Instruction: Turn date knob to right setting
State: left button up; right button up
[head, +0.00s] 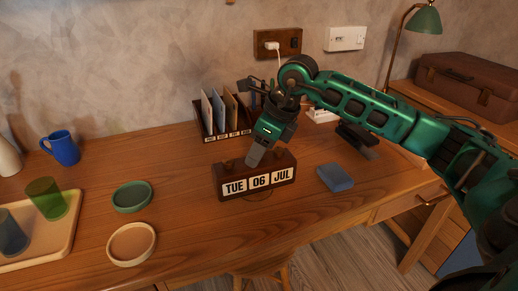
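A dark wooden calendar block (236,197) stands on the desk and reads TUE 06 JUL on its front. My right gripper (254,158) reaches down to its top edge, a little left of the block's middle, with the fingers over or behind it. The fingers look close together, but whether they are shut, or hold a knob, cannot be told. The date knob itself is hidden or too small to make out. My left gripper is not in view.
A letter rack (222,135) stands behind the calendar and a blue box (335,177) to its right. A green dish (132,196), a tan dish (131,244), a blue mug (61,148) and a tray (62,243) with cups are left. Front centre desk is clear.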

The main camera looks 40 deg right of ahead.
grip_shut()
jog(key=m+h, duration=0.1)
jog(key=m, duration=0.3)
jog(key=shift+s+a+m+t+h, duration=0.1)
jog(key=shift+a+m+t+h, duration=0.1)
jog(key=shift+m+t+h, duration=0.15)
dwell(0.4)
jog(key=shift+o, duration=1)
grip_release()
jog(key=a+p+v, duration=0.1)
jog(key=p+v, duration=0.1)
jog(key=v, duration=1.1)
jog(key=shift+d+p, duration=0.4)
jog(key=shift+d, duration=0.05)
